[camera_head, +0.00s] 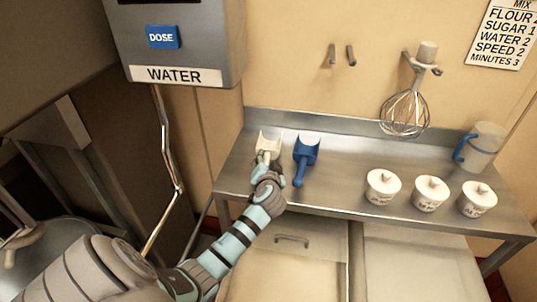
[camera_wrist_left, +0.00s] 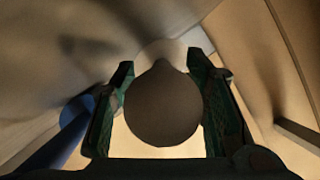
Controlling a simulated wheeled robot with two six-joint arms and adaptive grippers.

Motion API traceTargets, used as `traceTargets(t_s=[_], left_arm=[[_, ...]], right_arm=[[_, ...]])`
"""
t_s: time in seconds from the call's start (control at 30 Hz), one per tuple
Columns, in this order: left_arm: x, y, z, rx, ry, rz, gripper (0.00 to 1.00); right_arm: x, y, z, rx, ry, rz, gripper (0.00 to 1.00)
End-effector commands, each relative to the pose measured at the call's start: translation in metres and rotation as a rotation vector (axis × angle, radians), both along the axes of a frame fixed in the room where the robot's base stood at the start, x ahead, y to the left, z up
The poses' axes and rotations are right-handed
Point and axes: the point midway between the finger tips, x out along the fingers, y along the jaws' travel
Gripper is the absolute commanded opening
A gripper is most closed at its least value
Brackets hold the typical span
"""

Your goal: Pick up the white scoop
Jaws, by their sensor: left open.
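The white scoop (camera_head: 268,142) lies on the steel table at its left end, with its bowl toward the wall. My left gripper (camera_head: 266,160) is at the scoop's handle end and covers the handle in the head view. In the left wrist view the left gripper (camera_wrist_left: 161,100) is open, and a dark rounded end (camera_wrist_left: 163,105), apparently the scoop's handle, sits between its two fingers. Contact with the fingers is hard to tell. The blue scoop (camera_head: 306,152) lies just to the right; its blue shape also shows in the left wrist view (camera_wrist_left: 70,130). My right gripper is not in view.
Several items share the steel table (camera_head: 340,165): three white lidded tubs (camera_head: 430,192) at the right and a clear jug (camera_head: 485,148) with a blue handle. A whisk (camera_head: 405,110) hangs on the wall. The grey water dispenser (camera_head: 180,45) is at upper left.

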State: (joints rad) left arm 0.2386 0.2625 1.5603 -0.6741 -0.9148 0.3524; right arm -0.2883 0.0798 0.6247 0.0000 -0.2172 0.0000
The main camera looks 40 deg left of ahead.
Motion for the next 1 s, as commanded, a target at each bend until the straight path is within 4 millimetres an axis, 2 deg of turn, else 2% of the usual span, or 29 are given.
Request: traceTargets(t_s=[0.07,0.1,0.3,0.37,0.63,0.77,0.87,1.0], left_arm=[[0.0,0.0,0.0,0.0,0.0,0.0,0.42],[0.0,0.0,0.001,0.0,0.0,0.0,0.39],[0.0,-0.001,0.001,0.001,0.0,-0.001,0.07],[-0.001,-0.001,0.001,0.001,0.0,-0.001,0.0],[-0.001,-0.001,0.001,0.001,0.001,0.0,0.0],[0.0,-0.001,0.01,0.002,0.0,0.0,0.0],[0.0,-0.001,0.026,0.002,-0.002,-0.001,0.0],[0.0,-0.001,0.069,0.002,-0.006,-0.001,0.0]], right_arm=[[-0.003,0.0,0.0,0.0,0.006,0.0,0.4],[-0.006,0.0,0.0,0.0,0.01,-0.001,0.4],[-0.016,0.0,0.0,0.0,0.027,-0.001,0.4],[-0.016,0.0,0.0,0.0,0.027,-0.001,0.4],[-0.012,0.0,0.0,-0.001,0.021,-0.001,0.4],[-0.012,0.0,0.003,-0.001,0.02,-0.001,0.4],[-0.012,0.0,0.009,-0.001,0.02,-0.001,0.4],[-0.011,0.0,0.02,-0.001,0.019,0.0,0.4]])
